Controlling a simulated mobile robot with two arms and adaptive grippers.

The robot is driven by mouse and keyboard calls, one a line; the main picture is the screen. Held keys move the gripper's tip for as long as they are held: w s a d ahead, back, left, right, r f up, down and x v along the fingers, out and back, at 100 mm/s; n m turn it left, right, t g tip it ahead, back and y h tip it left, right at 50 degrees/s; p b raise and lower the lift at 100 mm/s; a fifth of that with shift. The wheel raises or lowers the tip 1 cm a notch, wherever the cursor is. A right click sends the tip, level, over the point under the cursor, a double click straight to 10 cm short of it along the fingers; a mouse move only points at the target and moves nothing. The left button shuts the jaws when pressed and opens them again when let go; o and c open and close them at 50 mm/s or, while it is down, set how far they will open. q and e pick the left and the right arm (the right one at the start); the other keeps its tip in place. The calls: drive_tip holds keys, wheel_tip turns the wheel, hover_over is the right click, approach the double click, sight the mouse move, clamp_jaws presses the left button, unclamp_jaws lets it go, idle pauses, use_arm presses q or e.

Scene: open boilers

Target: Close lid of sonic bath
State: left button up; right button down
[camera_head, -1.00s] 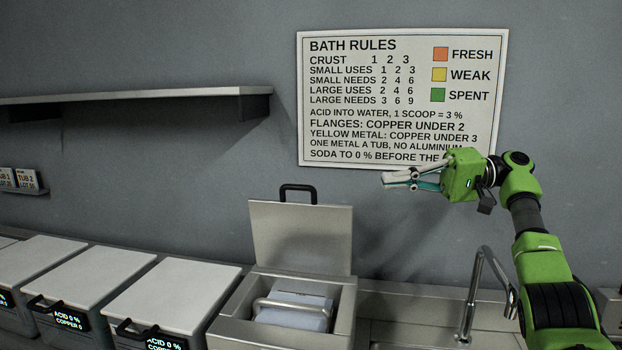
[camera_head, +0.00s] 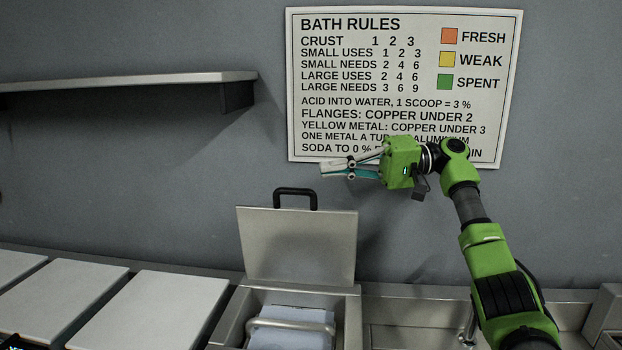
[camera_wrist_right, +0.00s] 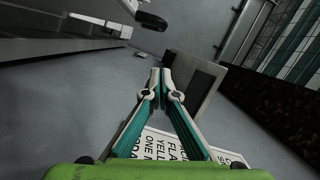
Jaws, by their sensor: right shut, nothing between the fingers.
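The sonic bath (camera_head: 352,320) stands low at the centre of the head view. Its grey lid (camera_head: 297,246) is open and stands upright at the back, with a black handle (camera_head: 295,192) along its top edge. A basket with a metal bar handle (camera_head: 290,325) and pale bluish contents shows inside. My right gripper (camera_head: 325,169) is shut and empty, in front of the wall, above and to the right of the lid handle and apart from it. The shut fingers (camera_wrist_right: 157,82) also show in the right wrist view. My left gripper is not in view.
Tubs with pale closed lids (camera_head: 150,313) stand left of the bath. A sink with a tap (camera_head: 468,325) is to its right. A wall shelf (camera_head: 120,82) hangs at upper left, and the rules sign (camera_head: 400,60) is behind my right arm. Space above the bath is clear.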

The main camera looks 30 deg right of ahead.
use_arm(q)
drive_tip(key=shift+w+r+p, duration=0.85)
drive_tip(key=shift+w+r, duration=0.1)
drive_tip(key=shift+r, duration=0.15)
use_arm(e)
drive_tip(key=s+a+f, duration=0.1)
drive_tip(key=a, duration=0.5)
drive_tip(key=shift+f, duration=0.3)
drive_tip(key=shift+s, duration=0.1)
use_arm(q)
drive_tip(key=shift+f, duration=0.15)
